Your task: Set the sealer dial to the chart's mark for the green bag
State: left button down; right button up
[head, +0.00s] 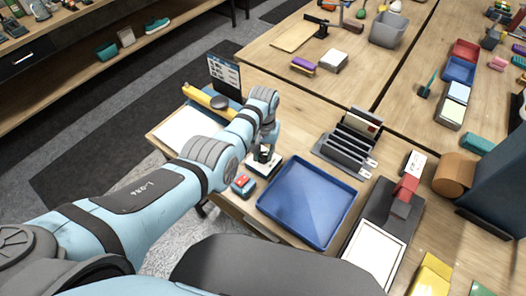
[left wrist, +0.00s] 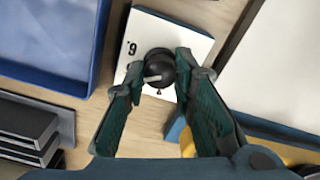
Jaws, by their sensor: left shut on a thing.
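The dial is a round black knob (left wrist: 160,66) with a pale pointer, on a white plate (left wrist: 143,25) in the left wrist view. One printed figure, looking like a 6 or 9, shows beside it; other marks are hidden. My left gripper (left wrist: 160,75) is shut on the knob, a finger on each side. In the head view my left gripper (head: 266,150) is over the small white-topped dial unit (head: 262,167) and hides most of it. A dark chart panel (head: 224,73) stands behind; its print is too small to read. I cannot pick out a green bag.
A blue tray (head: 308,203) lies right of the dial, with a black slotted rack (head: 347,142) behind it. A yellow lever (head: 206,98) and a white sheet (head: 187,130) are at the left.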

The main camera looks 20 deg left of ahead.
aim_at(263, 154)
pick_arm(q)
jog(key=c, duration=1.3)
grip_release()
jog(key=shift+w+f, duration=0.1)
notch_tip(263, 154, up, 12)
